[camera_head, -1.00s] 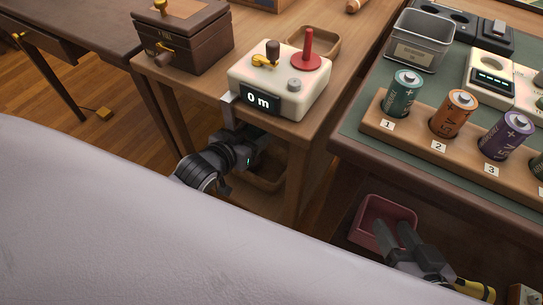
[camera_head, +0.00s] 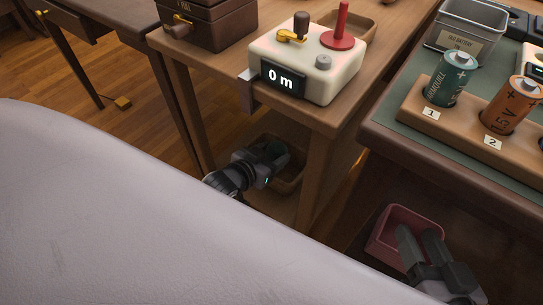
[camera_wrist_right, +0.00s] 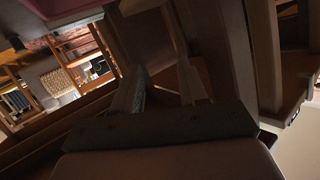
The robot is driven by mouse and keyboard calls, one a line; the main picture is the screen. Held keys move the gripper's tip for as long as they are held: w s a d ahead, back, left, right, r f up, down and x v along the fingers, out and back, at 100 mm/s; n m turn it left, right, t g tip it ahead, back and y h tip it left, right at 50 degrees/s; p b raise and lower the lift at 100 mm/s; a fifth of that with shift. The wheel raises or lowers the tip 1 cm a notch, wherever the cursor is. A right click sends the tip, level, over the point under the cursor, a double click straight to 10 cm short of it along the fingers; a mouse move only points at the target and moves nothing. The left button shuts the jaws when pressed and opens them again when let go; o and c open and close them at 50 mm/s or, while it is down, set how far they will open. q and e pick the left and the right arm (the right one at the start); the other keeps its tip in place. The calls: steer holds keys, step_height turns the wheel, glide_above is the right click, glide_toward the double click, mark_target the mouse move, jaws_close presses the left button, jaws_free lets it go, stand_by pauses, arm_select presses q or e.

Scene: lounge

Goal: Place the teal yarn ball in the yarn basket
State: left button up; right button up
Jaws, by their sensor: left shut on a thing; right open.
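My left gripper (camera_head: 272,160) is low beside the wooden table with the counter, shut on a dark teal thing, the teal yarn ball (camera_head: 276,148), which is mostly hidden by the fingers. A brown basket (camera_head: 291,184) stands low beneath the table, right under and behind this gripper. It looks like the yarn basket, but its inside is largely hidden. My right gripper (camera_head: 424,246) is open and empty, in front of a pink bin (camera_head: 388,236). Its fingers also show in the right wrist view (camera_wrist_right: 165,90), with nothing between them.
The table (camera_head: 325,118) carries a white device (camera_head: 305,68) reading "0 m" and a brown box (camera_head: 210,22). On the right, a bench holds a battery rack (camera_head: 465,125) and a grey metal bin (camera_head: 465,35). A pale rounded surface (camera_head: 120,220) fills the lower left.

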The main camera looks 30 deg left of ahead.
arm_select(q)
steer(key=shift+f, duration=0.15)
steer(key=o, duration=1)
steer(key=shift+o, duration=0.2)
arm_select(e)
steer(key=shift+r, duration=0.1)
arm_select(q)
steer(key=shift+s+r, duration=0.15)
steer(key=shift+r, duration=0.2)
steer(key=p+v, duration=0.2)
steer(key=v, duration=0.3)
steer(key=shift+s+a+r+p, duration=0.1)
steer(key=shift+s+p, duration=0.1)
steer(key=shift+p, duration=0.2)
steer(key=p, duration=0.2)
glide_toward(271, 154)
steer(key=shift+f+v, duration=0.2)
steer(key=shift+v, duration=0.75)
arm_select(e)
steer(key=shift+r+m+g, duration=0.25)
steer(key=shift+m+g, duration=0.05)
steer(key=shift+g, duration=0.2)
